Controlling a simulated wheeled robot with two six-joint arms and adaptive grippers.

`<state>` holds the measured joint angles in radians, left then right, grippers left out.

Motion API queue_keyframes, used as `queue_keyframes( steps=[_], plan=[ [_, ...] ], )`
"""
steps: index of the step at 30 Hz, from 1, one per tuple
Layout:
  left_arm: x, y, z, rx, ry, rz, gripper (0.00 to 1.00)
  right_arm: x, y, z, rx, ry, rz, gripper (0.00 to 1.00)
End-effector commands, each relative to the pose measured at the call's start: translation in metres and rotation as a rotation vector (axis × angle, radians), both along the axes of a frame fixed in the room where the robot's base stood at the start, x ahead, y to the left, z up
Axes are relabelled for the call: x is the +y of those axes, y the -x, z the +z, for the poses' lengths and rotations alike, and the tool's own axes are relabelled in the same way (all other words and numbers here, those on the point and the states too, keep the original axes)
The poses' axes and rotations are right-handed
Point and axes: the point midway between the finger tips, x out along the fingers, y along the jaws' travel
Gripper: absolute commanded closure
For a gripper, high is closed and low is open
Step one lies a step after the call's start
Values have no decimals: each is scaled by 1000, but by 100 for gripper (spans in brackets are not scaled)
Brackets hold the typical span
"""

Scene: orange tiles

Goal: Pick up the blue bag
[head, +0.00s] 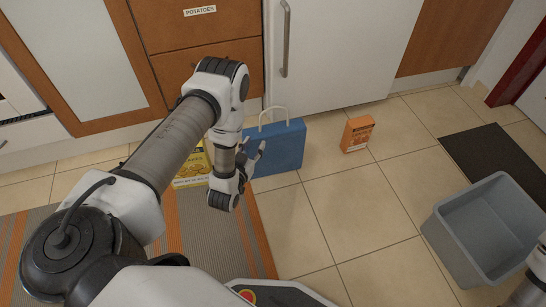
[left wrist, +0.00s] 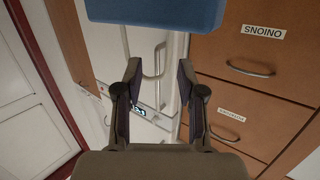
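The blue bag (head: 284,145) stands upright on the tiled floor in front of the cabinets, with a pale loop handle (head: 272,113) on top. Its left part is hidden behind my left wrist in the head view. My left gripper (head: 257,158) is at the bag's left front, over or beside it; I cannot tell whether it touches. In the left wrist view the two fingers of the gripper (left wrist: 159,75) are apart with nothing between them. A blue piece of the bag (left wrist: 155,10) shows at the top edge there, beyond the fingertips. My right gripper is not in view.
A yellow package (head: 190,172) is partly hidden behind my left arm. An orange box (head: 357,133) stands right of the bag. A grey open bin (head: 455,235) and dark mat (head: 490,155) are at right. A striped rug (head: 200,235) lies at left. Middle tiles are clear.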

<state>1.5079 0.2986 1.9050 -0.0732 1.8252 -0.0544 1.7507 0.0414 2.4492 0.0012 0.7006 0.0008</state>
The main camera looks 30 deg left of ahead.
Motion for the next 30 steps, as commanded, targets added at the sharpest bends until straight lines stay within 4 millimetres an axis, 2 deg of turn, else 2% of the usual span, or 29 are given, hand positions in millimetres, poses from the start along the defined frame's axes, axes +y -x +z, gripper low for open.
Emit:
queue_keyframes(
  steps=[1, 3, 8, 19, 27, 29, 30],
  plan=[
    [7, -2, -26, -48, -17, 7, 61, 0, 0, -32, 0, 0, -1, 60],
    [13, -4, -27, -101, -35, 14, 61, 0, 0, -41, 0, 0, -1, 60],
    [20, -18, -23, -141, -49, 17, 61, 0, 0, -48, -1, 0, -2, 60],
    [34, -75, -24, -138, -47, 18, 61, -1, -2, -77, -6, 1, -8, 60],
    [35, -81, -20, -133, -47, 17, 61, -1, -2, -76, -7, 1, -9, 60],
    [35, -81, -20, -133, -47, 17, 82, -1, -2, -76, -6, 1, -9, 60],
    [35, -81, -20, -133, -47, 17, 96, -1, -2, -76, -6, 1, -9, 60]
  ],
)
